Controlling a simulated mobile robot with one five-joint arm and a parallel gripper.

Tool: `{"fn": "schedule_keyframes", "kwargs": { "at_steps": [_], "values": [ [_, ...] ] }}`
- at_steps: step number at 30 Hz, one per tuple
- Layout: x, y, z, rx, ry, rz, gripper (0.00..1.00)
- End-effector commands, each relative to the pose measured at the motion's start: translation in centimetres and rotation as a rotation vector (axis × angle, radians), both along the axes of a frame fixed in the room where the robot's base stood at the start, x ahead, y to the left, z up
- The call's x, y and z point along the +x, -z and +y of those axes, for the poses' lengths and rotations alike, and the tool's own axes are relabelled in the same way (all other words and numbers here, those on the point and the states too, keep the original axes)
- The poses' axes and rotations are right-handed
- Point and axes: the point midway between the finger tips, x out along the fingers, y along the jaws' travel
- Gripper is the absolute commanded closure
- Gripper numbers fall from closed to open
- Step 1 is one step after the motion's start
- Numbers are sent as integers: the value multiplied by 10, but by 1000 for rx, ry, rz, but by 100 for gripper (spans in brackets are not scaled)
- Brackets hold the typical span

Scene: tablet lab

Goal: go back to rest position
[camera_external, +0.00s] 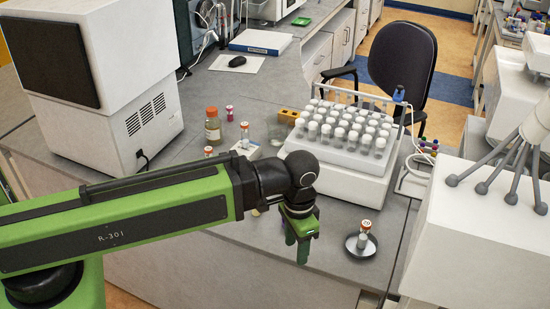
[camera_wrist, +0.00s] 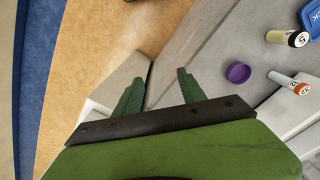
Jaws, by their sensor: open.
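My green arm (camera_external: 130,215) reaches in from the left in the external view, above the grey lab bench. My gripper (camera_external: 298,247) points down over the bench, left of a small round dish. In the wrist view, my gripper (camera_wrist: 160,76) shows two green fingers spread apart with nothing between them. Beyond the fingers are the floor and the pale bench edge.
A white machine with a rack of white-capped tubes (camera_external: 370,182) stands behind my gripper.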

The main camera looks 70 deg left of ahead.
Motion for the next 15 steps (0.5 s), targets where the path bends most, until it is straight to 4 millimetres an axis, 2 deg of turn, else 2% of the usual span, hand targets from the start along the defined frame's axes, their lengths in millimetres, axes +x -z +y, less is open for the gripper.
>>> {"fn": "schedule_keyframes", "kwargs": {
  "at_steps": [2,10,13,15],
  "values": [
    [-10,0,-2,0,36,0,52],
    [-8,1,-2,0,43,0,52],
    [-8,17,-2,0,42,0,52],
    [-8,38,-2,0,42,0,52]
  ]
}}
